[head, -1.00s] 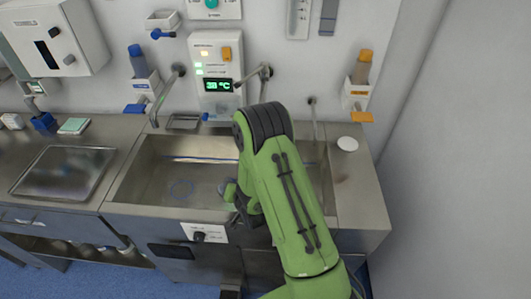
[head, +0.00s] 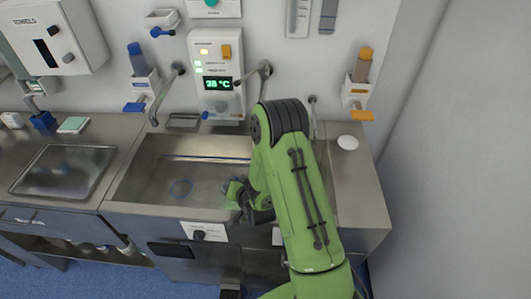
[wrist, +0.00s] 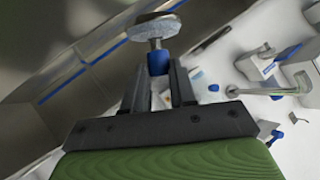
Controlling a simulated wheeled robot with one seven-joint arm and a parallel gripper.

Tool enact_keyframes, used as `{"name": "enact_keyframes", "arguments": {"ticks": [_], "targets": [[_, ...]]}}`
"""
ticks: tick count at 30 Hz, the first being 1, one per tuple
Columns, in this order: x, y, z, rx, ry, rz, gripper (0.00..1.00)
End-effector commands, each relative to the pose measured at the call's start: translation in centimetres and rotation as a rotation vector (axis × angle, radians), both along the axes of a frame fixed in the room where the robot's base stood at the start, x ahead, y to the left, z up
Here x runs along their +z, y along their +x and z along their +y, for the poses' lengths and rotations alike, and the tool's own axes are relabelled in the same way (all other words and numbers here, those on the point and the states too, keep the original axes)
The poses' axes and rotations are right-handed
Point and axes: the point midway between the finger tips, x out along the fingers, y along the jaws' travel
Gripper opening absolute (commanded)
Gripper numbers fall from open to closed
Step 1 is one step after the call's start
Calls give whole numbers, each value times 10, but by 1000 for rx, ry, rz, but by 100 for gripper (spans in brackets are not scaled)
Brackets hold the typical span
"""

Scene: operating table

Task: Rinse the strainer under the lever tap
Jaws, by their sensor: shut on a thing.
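In the wrist view my gripper (wrist: 159,78) is shut on the blue grip of the strainer (wrist: 157,28). The strainer's round grey head with its rim stands out beyond the fingertips, seen nearly edge-on. In the head view my green arm reaches over the right part of the steel sink (head: 150,160), and the strainer cannot be made out there. Wall spouts stand behind the sink: a left one (head: 165,92), a middle one (head: 254,82) and a right one (head: 313,117), partly behind my arm. I cannot tell which is the lever tap. No running water is clear.
A control panel (head: 216,75) reads 38 °C above the sink. Dispensers with a blue lever (head: 136,107) and an orange lever (head: 361,115) flank it. A tray (head: 64,170) lies on the left counter, a white disc (head: 348,142) on the right. The sink's left half is free.

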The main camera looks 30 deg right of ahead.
Motion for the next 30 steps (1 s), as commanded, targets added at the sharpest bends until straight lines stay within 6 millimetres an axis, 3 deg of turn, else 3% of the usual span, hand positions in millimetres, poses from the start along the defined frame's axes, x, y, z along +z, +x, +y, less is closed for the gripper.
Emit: {"name": "enact_keyframes", "arguments": {"ticks": [30], "targets": [[-1,1,6,-2,0,-4,0]]}}
